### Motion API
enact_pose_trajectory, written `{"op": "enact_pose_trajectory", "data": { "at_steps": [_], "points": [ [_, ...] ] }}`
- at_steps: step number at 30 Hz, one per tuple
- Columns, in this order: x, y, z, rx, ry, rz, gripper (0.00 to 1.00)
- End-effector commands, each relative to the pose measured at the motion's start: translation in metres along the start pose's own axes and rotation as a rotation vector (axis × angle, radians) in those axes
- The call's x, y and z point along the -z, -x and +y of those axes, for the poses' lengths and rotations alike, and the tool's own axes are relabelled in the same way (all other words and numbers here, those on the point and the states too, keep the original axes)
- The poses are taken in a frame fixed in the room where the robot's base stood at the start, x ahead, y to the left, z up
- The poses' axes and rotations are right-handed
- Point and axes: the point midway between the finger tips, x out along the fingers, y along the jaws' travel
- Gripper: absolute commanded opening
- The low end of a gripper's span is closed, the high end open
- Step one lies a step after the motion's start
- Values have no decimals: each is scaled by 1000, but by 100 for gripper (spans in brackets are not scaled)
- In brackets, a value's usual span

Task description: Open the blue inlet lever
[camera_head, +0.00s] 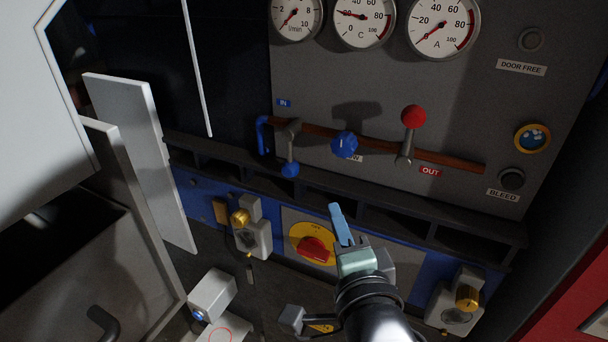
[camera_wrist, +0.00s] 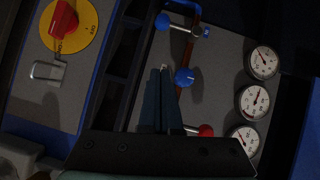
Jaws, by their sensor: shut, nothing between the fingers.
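The blue inlet lever (camera_head: 290,152) hangs down from the pipe beside the IN label, with its blue ball (camera_head: 290,170) at the lower end. In the wrist view its blue ball (camera_wrist: 162,21) shows at the top, with the arm of the lever running right to the pipe. My gripper (camera_head: 337,209) is shut and empty, in front of the panel, to the right of and below the lever ball in the head view. In the wrist view my gripper (camera_wrist: 162,72) points towards the lever, apart from it.
A blue round knob (camera_head: 344,144) sits right of the lever. The OUT lever with a red ball (camera_head: 413,116) stands upright further right. A dark ledge (camera_head: 380,212) runs below the pipe. A red switch on a yellow plate (camera_head: 313,247) is below the ledge. Gauges (camera_head: 365,22) are above.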

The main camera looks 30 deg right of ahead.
Motion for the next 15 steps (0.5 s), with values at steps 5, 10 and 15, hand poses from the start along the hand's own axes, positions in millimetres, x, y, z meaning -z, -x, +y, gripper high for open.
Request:
{"op": "enact_pose_trajectory", "data": {
  "at_steps": [5,10,15],
  "points": [
    [0,-15,-2,0,-2,-1,0],
    [0,-42,-4,0,-2,-1,0],
    [0,-71,-4,1,-1,-1,0]
  ]
}}
